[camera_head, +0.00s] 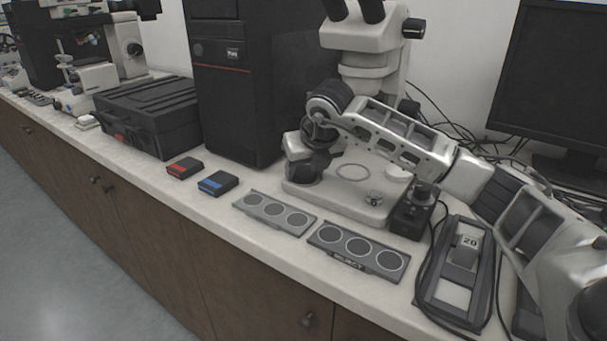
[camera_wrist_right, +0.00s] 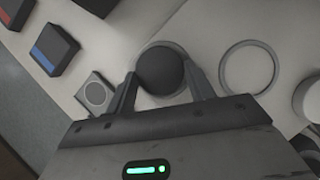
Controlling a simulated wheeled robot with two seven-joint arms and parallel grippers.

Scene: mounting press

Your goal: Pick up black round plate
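The black round plate (camera_wrist_right: 160,71) shows in the right wrist view as a dark disc over a pale round spot on the microscope base. My right gripper (camera_wrist_right: 160,79) has one finger on each side of it. The fingers are spread; I cannot tell whether they touch its edge. In the head view my right gripper (camera_head: 312,172) points down at the left end of the white microscope base (camera_head: 345,200), and its own body mostly hides the plate there. My left gripper is not in view.
The stereo microscope (camera_head: 365,70) rises close behind my right arm. A three-ring tray (camera_head: 275,213) and a REJECT tray (camera_head: 357,251) lie in front. Red (camera_head: 185,167) and blue (camera_head: 218,183) boxes, a black computer tower (camera_head: 235,90) and a black case (camera_head: 150,118) stand left. A scale-like device (camera_head: 460,270) is right.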

